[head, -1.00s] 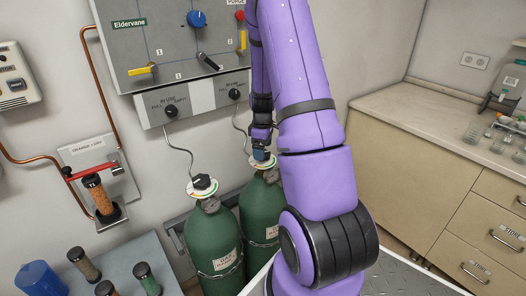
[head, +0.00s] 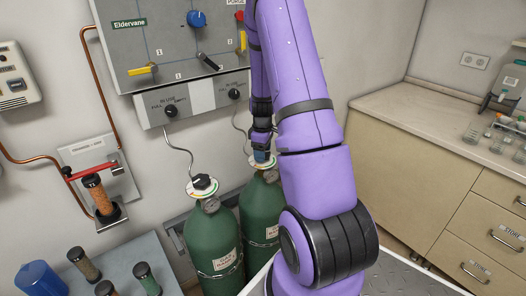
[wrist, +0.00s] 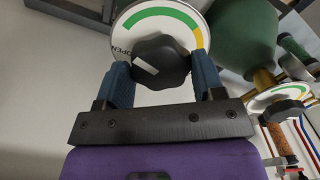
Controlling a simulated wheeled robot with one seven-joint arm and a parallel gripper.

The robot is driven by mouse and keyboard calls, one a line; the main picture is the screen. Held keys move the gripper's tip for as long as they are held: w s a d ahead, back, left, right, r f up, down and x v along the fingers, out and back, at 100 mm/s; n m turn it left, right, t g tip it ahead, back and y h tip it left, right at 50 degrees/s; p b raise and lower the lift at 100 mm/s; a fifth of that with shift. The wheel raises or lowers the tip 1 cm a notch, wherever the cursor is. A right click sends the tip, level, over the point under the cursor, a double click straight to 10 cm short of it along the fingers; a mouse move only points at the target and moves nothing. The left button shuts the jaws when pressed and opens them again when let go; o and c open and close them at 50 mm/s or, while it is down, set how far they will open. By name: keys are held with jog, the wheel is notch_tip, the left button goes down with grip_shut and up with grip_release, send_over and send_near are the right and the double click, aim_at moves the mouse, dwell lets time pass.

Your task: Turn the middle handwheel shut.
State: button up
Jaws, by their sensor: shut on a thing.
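My gripper (head: 262,154) is at the top of the right one of two visible green cylinders (head: 259,205) in the head view. In the wrist view, my gripper (wrist: 160,66) has its two blue fingers on opposite sides of a black lobed handwheel (wrist: 165,55), shut on it. A white mark on the wheel points left, near the word OPEN on the white dial (wrist: 143,15). The dial has a green arc and a yellow part at the right. Another handwheel (head: 202,182) tops the left cylinder (head: 213,240). My arm hides whatever stands further right.
A grey valve panel (head: 170,45) hangs on the wall above the cylinders, with thin lines running down to them. A table (head: 165,265) with small tubes and a blue cup (head: 40,280) is at lower left. A counter (head: 420,110) with drawers is at right.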

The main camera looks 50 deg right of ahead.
jog(key=m, duration=0.4)
jog(key=shift+d, duration=0.1)
jog(key=m, duration=0.3)
jog(key=shift+m, duration=0.3)
jog(key=m, duration=0.3)
jog(key=shift+m, duration=0.4)
jog(key=m, duration=0.3)
jog(key=shift+m, duration=0.3)
jog(key=m, duration=1)
jog(key=shift+d+m, duration=0.1)
jog(key=shift+m, duration=2.2)
